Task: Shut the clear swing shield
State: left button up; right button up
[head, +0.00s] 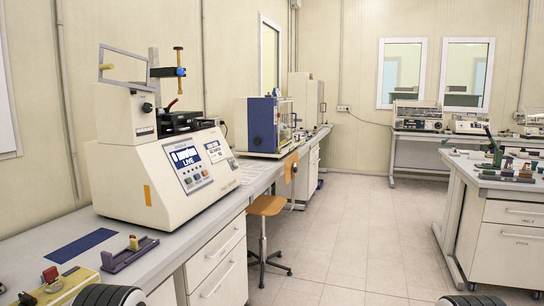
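A cream bench-top testing machine (165,178) with a lit screen stands on the left bench. A clear panel in a thin grey frame (123,66), which looks like the swing shield, stands raised at the machine's upper left. Only dark rounded parts, which seem to be of my own arms, show at the bottom edge. Neither gripper's fingers are in view, and nothing of mine touches the shield.
A blue mat (81,246), a purple fixture (129,253) and a yellow-based fixture (57,289) lie on the near bench. A blue machine with clear sides (264,125) stands farther back. An orange stool (266,206) is beside the bench. The floor between benches is open.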

aim_at(150, 87)
jog(key=i+l+u, duration=0.1)
jog(key=i+u, duration=0.4)
jog(key=i+l+u, duration=0.45)
jog(key=i+j, duration=0.05)
jog(key=j, duration=0.05)
